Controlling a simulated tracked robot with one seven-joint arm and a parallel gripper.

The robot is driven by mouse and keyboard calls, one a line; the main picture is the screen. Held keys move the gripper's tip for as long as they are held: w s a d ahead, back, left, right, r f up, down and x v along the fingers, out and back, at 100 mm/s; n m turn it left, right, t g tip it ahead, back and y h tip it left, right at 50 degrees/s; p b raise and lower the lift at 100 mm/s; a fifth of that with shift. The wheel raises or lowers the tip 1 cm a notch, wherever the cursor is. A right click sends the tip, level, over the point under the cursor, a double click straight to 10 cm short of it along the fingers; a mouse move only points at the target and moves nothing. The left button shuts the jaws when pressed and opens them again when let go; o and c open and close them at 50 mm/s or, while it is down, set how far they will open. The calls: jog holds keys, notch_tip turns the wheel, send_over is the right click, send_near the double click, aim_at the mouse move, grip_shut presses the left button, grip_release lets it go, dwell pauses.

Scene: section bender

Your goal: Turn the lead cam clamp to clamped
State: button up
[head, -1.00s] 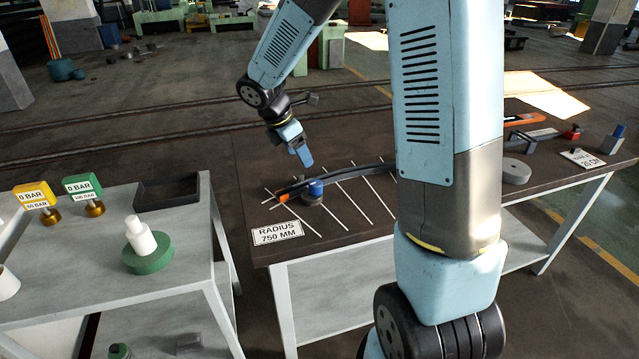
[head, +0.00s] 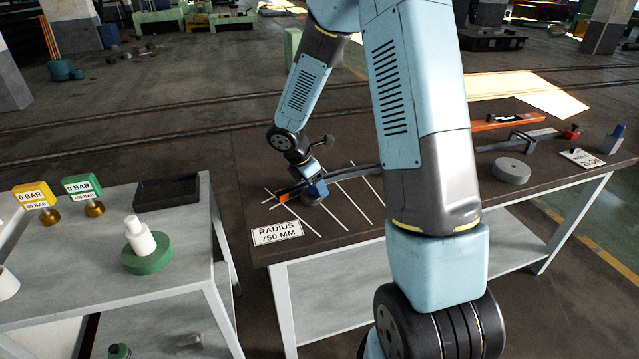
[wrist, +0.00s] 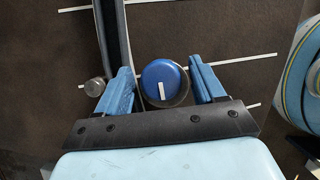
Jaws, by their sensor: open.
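The lead cam clamp shows in the wrist view as a round blue knob (wrist: 163,82) with a white mark, on a dark round base. The mark points roughly along the picture's vertical. I cannot tell whether either finger touches the knob. In the head view my gripper (head: 316,190) is down at the orange-tipped end of the bar (head: 290,194) and mostly hides the knob.
A small metal peg (wrist: 95,87) stands left of my gripper. White lines mark the dark table (head: 335,228), with a "RADIUS 750 MM" card (head: 277,233) at the front. A grey disc (head: 511,170) lies to the right. A side bench (head: 185,235) stands at left.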

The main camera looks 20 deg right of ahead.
jog(key=shift+c, duration=0.3)
jog(key=c, duration=0.6)
jog(key=shift+d, duration=0.6)
jog(key=shift+c, duration=0.8)
jog(key=shift+a+f+m, duration=0.1)
jog(key=shift+a+m, duration=0.2)
jog(key=shift+a, duration=0.35)
jog(key=shift+c, duration=1.2)
